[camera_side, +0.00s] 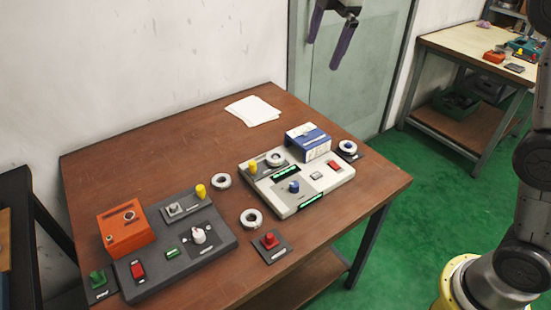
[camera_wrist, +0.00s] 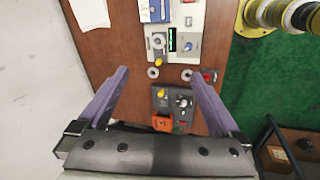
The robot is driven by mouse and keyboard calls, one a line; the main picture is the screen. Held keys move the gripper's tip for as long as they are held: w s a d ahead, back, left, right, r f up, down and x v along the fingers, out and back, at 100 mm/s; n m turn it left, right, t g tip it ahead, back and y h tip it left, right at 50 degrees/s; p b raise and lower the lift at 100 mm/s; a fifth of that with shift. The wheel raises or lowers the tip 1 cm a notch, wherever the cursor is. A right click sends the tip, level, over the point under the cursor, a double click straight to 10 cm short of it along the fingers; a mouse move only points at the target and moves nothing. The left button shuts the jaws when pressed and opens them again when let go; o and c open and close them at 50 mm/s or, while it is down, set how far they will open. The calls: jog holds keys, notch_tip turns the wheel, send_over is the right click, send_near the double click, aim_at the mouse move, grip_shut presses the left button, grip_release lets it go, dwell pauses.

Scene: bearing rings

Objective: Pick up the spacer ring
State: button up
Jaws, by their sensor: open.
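Several pale rings are in view, and I cannot tell by looks which is the spacer ring. One ring (camera_side: 221,181) lies flat on the brown table between the two panels; it also shows in the wrist view (camera_wrist: 153,73). A second ring (camera_side: 251,218) lies near the red button pad, also in the wrist view (camera_wrist: 187,75). A third ring (camera_side: 275,159) is on the light panel beside a yellow knob.
The light panel (camera_side: 318,190) carries a blue and white box (camera_side: 308,142). The dark panel (camera_side: 220,242) carries an orange box (camera_side: 126,228). A red button pad (camera_side: 271,247) stands near the front edge. White paper (camera_side: 253,111) lies at the back; table around it is clear.

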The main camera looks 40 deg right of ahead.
jog(key=w+a+f+n+g, duration=0.1)
jog(key=w+a+f, duration=0.1)
jog(key=w+f, duration=0.35)
jog(key=g, duration=0.2)
send_over(275, 157)
jog(key=shift+n, duration=0.4)
notch_tip(275, 157, down, 23)
jog(key=shift+s+f, duration=0.1)
jog(key=shift+s, duration=0.05)
jog(key=shift+f, duration=3)
jog(key=shift+r, duration=0.1)
grip_shut()
